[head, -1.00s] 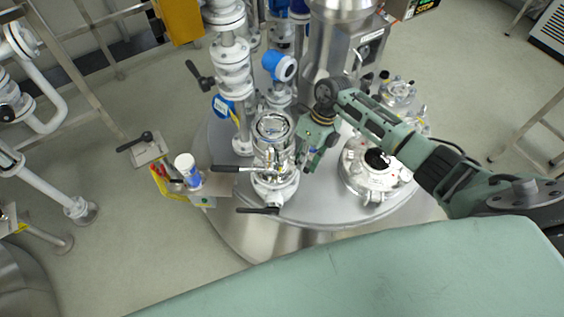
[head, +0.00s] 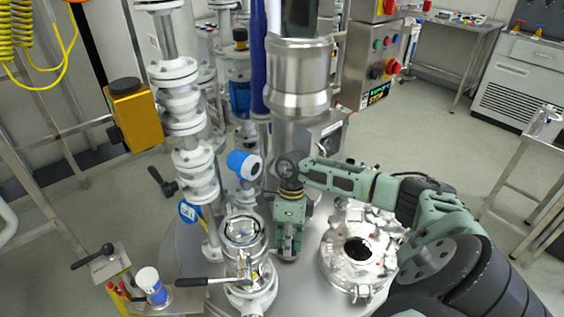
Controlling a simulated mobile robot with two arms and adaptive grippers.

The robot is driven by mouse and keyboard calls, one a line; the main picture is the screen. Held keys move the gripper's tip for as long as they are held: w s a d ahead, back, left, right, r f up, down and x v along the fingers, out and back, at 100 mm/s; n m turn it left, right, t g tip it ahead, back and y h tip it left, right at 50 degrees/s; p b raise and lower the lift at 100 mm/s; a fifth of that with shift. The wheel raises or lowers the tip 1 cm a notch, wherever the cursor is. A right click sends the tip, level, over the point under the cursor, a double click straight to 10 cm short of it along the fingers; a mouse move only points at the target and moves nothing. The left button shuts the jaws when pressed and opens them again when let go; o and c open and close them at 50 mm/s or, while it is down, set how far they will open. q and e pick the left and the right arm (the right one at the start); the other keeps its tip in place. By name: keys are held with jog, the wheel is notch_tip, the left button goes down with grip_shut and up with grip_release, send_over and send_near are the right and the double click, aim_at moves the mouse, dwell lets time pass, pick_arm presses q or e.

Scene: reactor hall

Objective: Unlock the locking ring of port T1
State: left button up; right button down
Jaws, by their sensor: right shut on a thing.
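A round steel port (head: 243,235) with a glass top stands on the vessel lid, left of my right gripper. No T1 label is readable. A lever with a black grip (head: 195,283) sticks out to the left from its lower fitting. My right gripper (head: 287,254) points down close to the port's right side. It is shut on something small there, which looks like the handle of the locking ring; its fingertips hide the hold. My left gripper is not in view.
White flanged pipes (head: 185,110) and a blue-capped instrument (head: 243,165) stand left.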

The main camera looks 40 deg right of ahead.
jog(key=shift+w+r, duration=0.1)
jog(key=c, duration=1.8)
grip_release()
jog(key=shift+a, duration=0.1)
jog(key=shift+c, duration=0.2)
jog(key=v, duration=1.2)
